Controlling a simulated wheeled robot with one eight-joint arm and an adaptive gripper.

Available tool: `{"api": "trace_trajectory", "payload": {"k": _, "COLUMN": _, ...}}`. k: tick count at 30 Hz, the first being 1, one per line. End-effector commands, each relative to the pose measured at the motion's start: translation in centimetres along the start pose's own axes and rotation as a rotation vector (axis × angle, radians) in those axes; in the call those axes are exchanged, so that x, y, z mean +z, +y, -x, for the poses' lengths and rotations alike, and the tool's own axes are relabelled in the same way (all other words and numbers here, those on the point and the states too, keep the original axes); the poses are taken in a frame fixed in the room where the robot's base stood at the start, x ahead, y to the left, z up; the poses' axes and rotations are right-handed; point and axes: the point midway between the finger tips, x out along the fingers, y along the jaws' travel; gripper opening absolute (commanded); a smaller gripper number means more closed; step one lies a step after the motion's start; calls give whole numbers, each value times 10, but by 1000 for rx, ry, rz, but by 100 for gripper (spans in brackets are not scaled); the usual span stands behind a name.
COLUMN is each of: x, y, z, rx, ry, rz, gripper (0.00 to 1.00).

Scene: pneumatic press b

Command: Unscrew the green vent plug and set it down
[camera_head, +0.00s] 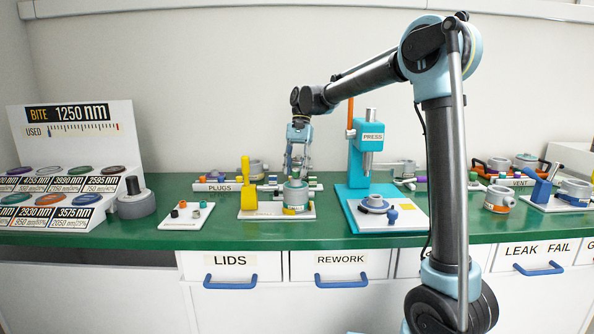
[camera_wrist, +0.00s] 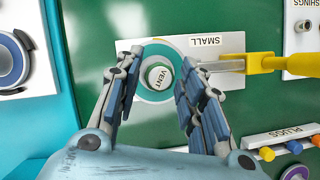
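In the head view, a teal-and-grey pot (camera_head: 296,193) stands on a white plate (camera_head: 250,213) on the green bench. The wrist view looks down on it. A small round white face marked VENT (camera_wrist: 160,77) sits at its centre, inside a grey and teal ring (camera_wrist: 146,92). I cannot clearly see a green plug body beneath that face. My gripper (camera_head: 298,172) is above the pot, pointing down. In the wrist view its fingers (camera_wrist: 160,68) are spread, one on each side of the VENT face, with clear gaps. Nothing is held.
A yellow-handled clamp (camera_head: 248,190) stands left of the pot. The teal press (camera_head: 358,165) is close on the right. A PLUGS rack (camera_head: 216,187) lies behind, and a small tray (camera_head: 187,222) with caps to the left. Bare green bench shows between the small tray and the plate.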

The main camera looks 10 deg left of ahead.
Motion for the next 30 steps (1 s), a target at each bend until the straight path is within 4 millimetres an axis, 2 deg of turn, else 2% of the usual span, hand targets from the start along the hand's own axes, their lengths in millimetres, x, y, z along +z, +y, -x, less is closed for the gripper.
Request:
{"api": "trace_trajectory", "payload": {"k": 4, "x": 0, "y": 1, "z": 0, "rx": -33, "ry": 0, "rz": -82, "gripper": 36}}
{"api": "trace_trajectory", "payload": {"k": 12, "x": 0, "y": 1, "z": 0, "rx": -40, "ry": 0, "rz": -97, "gripper": 36}}
{"api": "trace_trajectory", "payload": {"k": 19, "x": 0, "y": 2, "z": 0, "rx": -90, "ry": 1, "rz": -217, "gripper": 36}}
{"api": "trace_trajectory", "payload": {"k": 30, "x": 0, "y": 2, "z": 0, "rx": -114, "ry": 0, "rz": -275, "gripper": 36}}
